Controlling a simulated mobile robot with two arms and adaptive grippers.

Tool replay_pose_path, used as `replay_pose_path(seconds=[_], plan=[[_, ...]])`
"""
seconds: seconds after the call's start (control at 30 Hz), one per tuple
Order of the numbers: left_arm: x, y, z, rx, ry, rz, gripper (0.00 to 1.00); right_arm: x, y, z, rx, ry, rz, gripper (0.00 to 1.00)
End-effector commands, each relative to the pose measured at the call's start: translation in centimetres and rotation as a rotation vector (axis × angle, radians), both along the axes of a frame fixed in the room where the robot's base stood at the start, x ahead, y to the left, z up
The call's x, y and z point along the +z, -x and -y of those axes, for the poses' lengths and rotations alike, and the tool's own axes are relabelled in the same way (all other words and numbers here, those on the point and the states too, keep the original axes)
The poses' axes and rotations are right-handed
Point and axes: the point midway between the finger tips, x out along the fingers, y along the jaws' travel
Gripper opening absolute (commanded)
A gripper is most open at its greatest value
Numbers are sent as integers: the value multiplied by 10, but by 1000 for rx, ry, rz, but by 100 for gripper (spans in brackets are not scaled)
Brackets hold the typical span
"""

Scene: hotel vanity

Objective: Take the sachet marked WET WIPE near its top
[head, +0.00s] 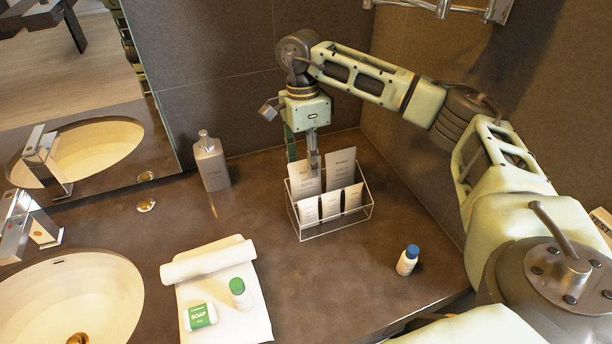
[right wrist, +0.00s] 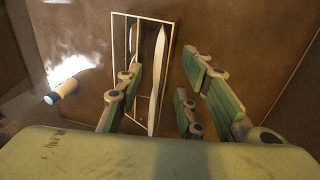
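A white wire rack (head: 337,226) on the counter holds two taller sachets behind and three small ones in front. The taller ones are a left sachet (head: 304,180) and a right sachet (head: 341,167). Their print is too small to read, so I cannot tell which is marked WET WIPE. My right gripper (head: 303,158) points down over the rack, by the tops of the taller sachets. In the right wrist view its fingers (right wrist: 160,88) are apart, with one sachet (right wrist: 157,75) seen edge-on between them; contact is not visible. My left gripper is out of view.
A grey dispenser (head: 211,162) stands left of the rack. A blue-capped bottle (head: 407,261) stands to its right. A towel (head: 250,315) with soap (head: 199,317) and a green-capped bottle (head: 239,292) lies front left, near the sink (head: 110,285). Walls close in behind and right.

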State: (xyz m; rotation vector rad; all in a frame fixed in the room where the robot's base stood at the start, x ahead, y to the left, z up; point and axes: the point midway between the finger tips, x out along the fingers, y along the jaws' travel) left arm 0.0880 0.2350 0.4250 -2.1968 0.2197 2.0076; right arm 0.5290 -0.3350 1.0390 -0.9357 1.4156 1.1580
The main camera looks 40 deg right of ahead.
Motion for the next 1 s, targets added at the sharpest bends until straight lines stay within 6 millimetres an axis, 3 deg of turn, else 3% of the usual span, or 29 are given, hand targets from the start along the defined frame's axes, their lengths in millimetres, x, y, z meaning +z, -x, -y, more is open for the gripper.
replay_pose_path(seconds=[0.33, 0.73, 1.0], plan=[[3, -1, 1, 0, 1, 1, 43, -11, 2, -1, 0, 0, 1, 34], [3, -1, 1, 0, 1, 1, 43, -11, 2, -1, 0, 0, 1, 0], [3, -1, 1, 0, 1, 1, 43, -10, 2, -1, 0, 0, 1, 0]])
